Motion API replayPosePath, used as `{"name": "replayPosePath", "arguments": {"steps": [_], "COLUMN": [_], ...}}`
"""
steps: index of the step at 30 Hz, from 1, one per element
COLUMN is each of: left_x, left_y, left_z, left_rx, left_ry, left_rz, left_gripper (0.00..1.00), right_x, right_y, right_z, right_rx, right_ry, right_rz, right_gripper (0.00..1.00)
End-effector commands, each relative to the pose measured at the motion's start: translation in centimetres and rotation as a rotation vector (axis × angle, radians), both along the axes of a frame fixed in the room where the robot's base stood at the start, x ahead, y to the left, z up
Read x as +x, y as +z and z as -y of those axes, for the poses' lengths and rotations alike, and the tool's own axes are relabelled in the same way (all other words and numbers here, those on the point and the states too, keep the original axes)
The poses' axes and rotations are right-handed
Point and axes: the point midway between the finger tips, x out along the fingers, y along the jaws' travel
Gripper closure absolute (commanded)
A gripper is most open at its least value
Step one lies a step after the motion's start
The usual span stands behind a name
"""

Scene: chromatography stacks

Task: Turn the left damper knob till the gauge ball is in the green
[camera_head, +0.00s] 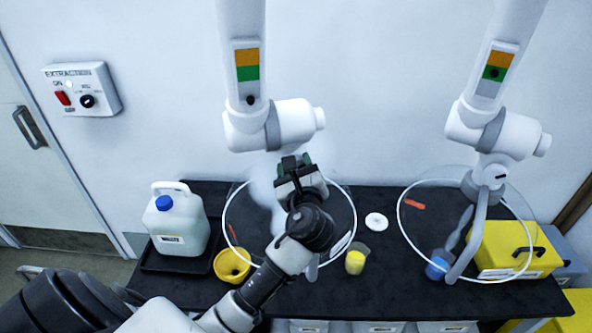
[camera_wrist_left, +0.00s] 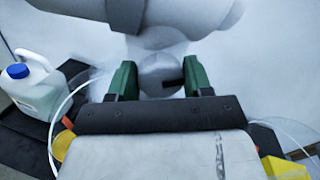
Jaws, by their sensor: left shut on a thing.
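The left extraction arm (camera_head: 290,123) hangs over the bench and bears a gauge strip (camera_head: 247,66), orange above green. Its dark gauge ball (camera_head: 250,99) sits low, below the green band. My left gripper (camera_head: 298,165) is at the lower joint of this arm and covers the knob in the head view. In the left wrist view, the grey round left damper knob (camera_wrist_left: 160,74) with a dark mark shows between the green fingers of my left gripper (camera_wrist_left: 160,82), which are shut on it. My right gripper is out of view.
The right extraction arm (camera_head: 500,134) has its ball (camera_head: 493,73) in green. Clear hoods with white rims hang above the black bench (camera_head: 360,280). A switch box (camera_head: 82,89) is on the wall.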

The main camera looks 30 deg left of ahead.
Motion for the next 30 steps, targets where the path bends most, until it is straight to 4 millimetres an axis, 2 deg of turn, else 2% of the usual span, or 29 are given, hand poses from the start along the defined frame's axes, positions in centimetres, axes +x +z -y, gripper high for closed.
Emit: {"name": "replayPosePath", "arguments": {"steps": [10, 11, 15, 25, 30], "left_x": [0.0, 0.0, 0.0, -0.2, -1.8], "left_y": [0.1, 0.1, 0.1, -0.1, -0.5], "left_z": [0.0, 0.0, 0.0, 0.2, 1.8], "left_rx": [-0.027, -0.027, -0.028, -0.028, -0.031], "left_ry": [-0.001, -0.001, -0.001, -0.001, -0.003], "left_rz": [0.035, 0.035, 0.033, 0.033, 0.033], "left_gripper": [0.73, 0.48, 0.27, 0.27, 0.27], "right_x": [0.0, 0.0, 0.0, 0.1, 0.1], "right_y": [-0.2, -0.2, -0.2, -0.4, -1.5], "right_z": [0.0, 0.0, 0.0, -0.2, -0.3], "right_rx": [0.0, 0.0, 0.0, 0.002, 0.004], "right_ry": [0.0, 0.0, 0.0, -0.001, -0.002], "right_rz": [0.0, 0.001, 0.001, 0.002, 0.002], "right_gripper": [0.25, 0.25, 0.25, 0.25, 0.25]}}
